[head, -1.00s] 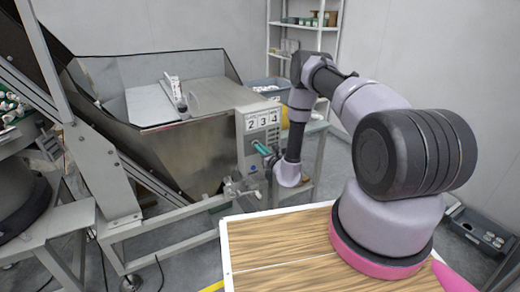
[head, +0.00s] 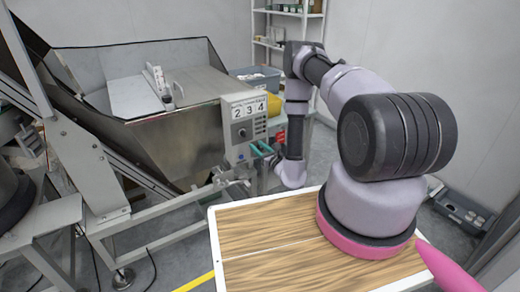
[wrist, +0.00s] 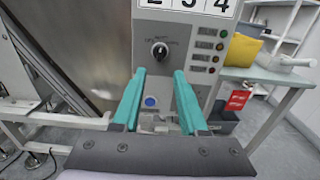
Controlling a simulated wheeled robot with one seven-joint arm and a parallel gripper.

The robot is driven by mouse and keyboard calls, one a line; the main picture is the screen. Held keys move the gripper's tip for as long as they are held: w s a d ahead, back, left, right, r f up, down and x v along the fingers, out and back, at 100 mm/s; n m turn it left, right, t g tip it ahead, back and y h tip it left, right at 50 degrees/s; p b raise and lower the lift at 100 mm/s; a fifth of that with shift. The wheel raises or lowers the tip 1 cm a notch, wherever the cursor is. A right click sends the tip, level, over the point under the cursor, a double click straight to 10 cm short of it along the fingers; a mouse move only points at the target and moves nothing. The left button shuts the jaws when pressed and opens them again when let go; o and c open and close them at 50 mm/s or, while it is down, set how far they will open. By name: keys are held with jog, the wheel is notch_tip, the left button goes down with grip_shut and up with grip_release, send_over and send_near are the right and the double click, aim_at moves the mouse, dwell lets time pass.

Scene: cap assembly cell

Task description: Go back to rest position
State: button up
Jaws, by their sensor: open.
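My gripper (wrist: 157,88) shows in the wrist view with its two teal fingers apart and nothing between them. The fingers point toward the grey control panel (wrist: 180,45), which has a dark rotary knob (wrist: 160,50), a blue button (wrist: 150,101) and a column of coloured lights. In the head view, my gripper (head: 262,149) is beside the lower part of the control panel (head: 247,122), which carries the number plate 234. My arm reaches out over the wooden top. I cannot tell the exact gap between fingertips and panel.
A large metal hopper (head: 175,125) stands behind and left of the panel. A wooden-topped surface (head: 270,262) lies under my arm base. A shelf (head: 290,25) and a blue bin (head: 258,78) are at the back. A grey tray (head: 462,212) lies on the floor at right.

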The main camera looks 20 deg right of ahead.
jog(key=shift+v, duration=0.85)
